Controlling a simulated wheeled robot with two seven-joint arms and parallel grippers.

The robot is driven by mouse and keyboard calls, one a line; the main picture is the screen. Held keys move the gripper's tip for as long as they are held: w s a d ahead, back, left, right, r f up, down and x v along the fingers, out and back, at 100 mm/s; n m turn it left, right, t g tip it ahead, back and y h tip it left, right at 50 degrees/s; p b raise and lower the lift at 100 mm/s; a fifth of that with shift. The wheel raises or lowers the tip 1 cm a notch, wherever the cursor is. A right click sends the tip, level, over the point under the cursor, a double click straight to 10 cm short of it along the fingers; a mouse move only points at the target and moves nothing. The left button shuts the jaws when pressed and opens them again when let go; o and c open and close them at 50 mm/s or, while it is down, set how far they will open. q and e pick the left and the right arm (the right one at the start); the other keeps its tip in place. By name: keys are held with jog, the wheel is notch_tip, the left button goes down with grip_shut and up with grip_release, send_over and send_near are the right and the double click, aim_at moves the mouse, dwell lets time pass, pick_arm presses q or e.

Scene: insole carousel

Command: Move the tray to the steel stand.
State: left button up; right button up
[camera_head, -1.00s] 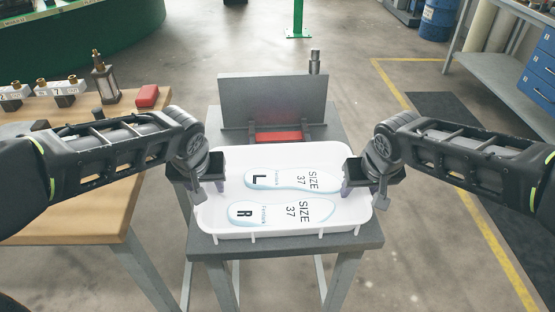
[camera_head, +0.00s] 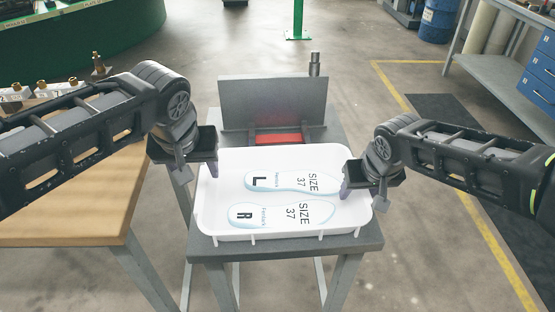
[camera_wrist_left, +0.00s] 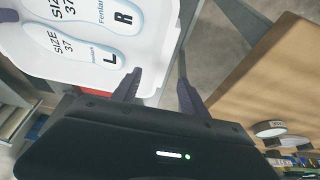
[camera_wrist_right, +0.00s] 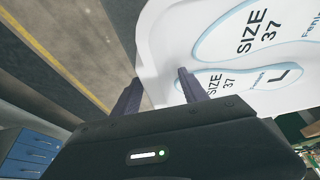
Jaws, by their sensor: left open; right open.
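A white tray (camera_head: 347,216) rests on the grey steel stand (camera_head: 368,241) in the head view. Two insoles marked SIZE 37 lie in it, the L insole (camera_head: 280,181) behind the R insole (camera_head: 275,214). My left gripper (camera_head: 198,172) is open and empty, raised at the tray's left rim. In the left wrist view its fingers (camera_wrist_left: 157,90) point along the rim, one on either side in the picture. My right gripper (camera_head: 363,192) is open at the tray's right rim. In the right wrist view the rim passes between its fingers (camera_wrist_right: 158,90); contact cannot be told.
An upright grey plate (camera_head: 272,100) and a red block (camera_head: 278,139) stand behind the tray on the stand. A wooden table (camera_head: 75,210) is close on the left. A shelf with blue drawers (camera_head: 538,78) is far right. Floor is clear right of the stand.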

pick_arm(q)
jog(key=shift+v, duration=0.8)
pick_arm(e)
jog(key=shift+r, duration=0.1)
jog(key=v, duration=1.1)
jog(key=shift+s+r, duration=0.25)
jog(key=shift+r, duration=0.1)
pick_arm(q)
jog(key=shift+s+f, duration=0.1)
